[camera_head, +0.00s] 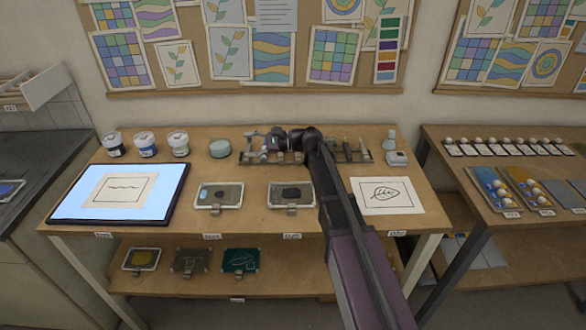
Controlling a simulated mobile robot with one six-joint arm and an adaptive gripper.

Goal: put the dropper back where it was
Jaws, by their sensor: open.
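My gripper (274,145) is open at the back of the wooden table, over the left part of a low tool rack (362,156). My dark arm reaches in from the lower right and covers part of the rack. Several small tools stand or lie along the rack, some light at its left end and some dark to the right of my arm. I cannot tell for sure which of them is the dropper. The small parts close around the fingers are too small to make out, and I cannot tell whether the fingers touch any of them.
Three lidded jars (146,144) and a round pale-green pot (220,148) stand left of the rack. In front are a lit panel (70,204), two clipped trays (219,195) and a leaf drawing (386,194). A small white item (397,158) sits right.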

